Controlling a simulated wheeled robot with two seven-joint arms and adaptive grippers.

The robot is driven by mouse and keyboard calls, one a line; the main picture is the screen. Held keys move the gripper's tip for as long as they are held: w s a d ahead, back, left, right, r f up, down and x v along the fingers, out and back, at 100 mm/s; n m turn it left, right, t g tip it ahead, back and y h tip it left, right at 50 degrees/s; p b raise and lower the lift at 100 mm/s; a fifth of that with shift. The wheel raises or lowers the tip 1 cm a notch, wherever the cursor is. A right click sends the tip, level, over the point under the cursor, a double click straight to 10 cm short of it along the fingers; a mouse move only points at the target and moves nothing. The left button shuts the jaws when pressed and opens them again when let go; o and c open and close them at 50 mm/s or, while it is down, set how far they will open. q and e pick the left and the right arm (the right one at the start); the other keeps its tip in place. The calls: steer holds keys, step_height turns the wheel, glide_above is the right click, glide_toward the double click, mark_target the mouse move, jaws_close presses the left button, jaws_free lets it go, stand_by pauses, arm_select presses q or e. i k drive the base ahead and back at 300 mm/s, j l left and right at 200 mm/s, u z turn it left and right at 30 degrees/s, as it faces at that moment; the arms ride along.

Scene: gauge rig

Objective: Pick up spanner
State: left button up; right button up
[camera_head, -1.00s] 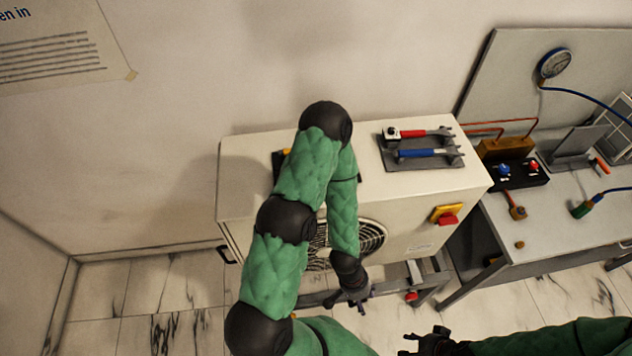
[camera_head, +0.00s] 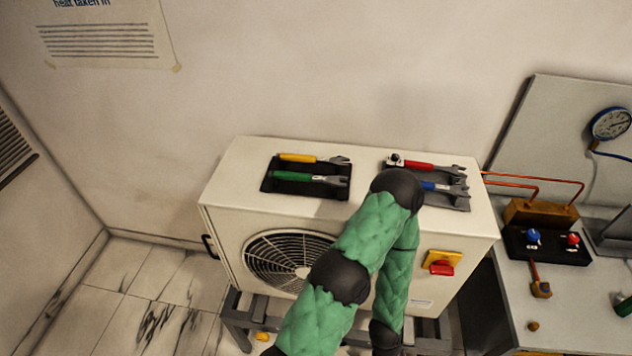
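Several spanners lie on top of a white fan unit (camera_head: 240,160). A yellow-handled spanner (camera_head: 300,158) and a green-handled spanner (camera_head: 300,177) lie on a black tray (camera_head: 273,188) at the left. A red-handled spanner (camera_head: 425,168) and a blue-handled spanner (camera_head: 440,187) lie on a grey tray (camera_head: 450,205) at the right. My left arm bends in front of the unit, its elbow covering part of the grey tray and the blue handle. Its forearm runs down to the bottom edge, where the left gripper is out of frame. My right gripper is out of frame.
The unit's front has a fan grille (camera_head: 285,260) and a red switch on a yellow plate (camera_head: 441,264). Floor at the left is clear.

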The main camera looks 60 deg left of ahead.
mark_target(332, 180)
steer(key=u, duration=1.75)
steer(key=i+l, duration=0.05)
